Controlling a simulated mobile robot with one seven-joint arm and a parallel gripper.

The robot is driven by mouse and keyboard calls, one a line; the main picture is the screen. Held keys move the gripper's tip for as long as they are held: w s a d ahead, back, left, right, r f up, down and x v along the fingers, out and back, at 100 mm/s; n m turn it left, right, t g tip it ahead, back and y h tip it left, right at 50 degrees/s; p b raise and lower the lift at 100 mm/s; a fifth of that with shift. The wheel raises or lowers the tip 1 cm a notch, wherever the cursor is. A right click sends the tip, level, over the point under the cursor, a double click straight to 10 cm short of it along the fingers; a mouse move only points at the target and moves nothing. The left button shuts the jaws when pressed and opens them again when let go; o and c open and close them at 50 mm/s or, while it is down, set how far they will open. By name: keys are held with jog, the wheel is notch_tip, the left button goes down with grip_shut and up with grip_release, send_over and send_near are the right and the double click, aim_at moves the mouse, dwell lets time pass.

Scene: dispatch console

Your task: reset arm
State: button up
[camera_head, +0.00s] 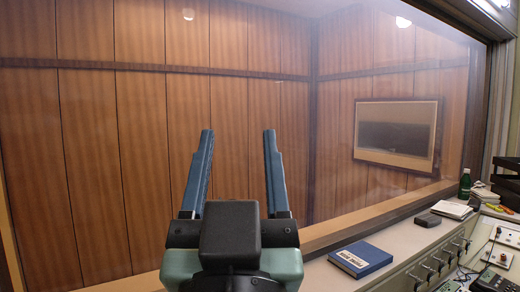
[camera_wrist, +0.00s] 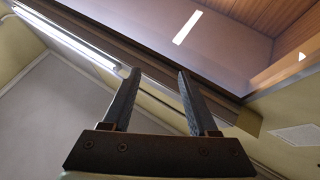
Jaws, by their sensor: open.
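My gripper (camera_head: 238,140) stands upright in the head view, in front of the large glass window. Its two blue fingers are apart and nothing is between them. In the wrist view my gripper (camera_wrist: 158,74) also shows open and empty, pointing up toward the ceiling and the top of the window frame.
A console ledge (camera_head: 402,238) runs along the window at the right. On it are a blue book (camera_head: 360,259), a dark box (camera_head: 428,219), a white notepad (camera_head: 452,210) and a green bottle (camera_head: 465,183). Switches and a telephone are at the lower right. A lit tube lamp (camera_wrist: 66,36) is overhead.

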jog(key=s+d+r+t+h, duration=0.1)
jog(key=s+d+r+t, duration=0.1)
jog(key=s+r, duration=0.2)
jog(key=shift+s+r+t, duration=0.3)
jog(key=shift+s+r, duration=0.1)
jog(key=shift+s, duration=0.35)
jog(key=shift+d+r, duration=0.1)
jog(key=shift+r+p, duration=0.15)
jog(key=shift+p, duration=0.15)
jog(key=shift+c, duration=0.8)
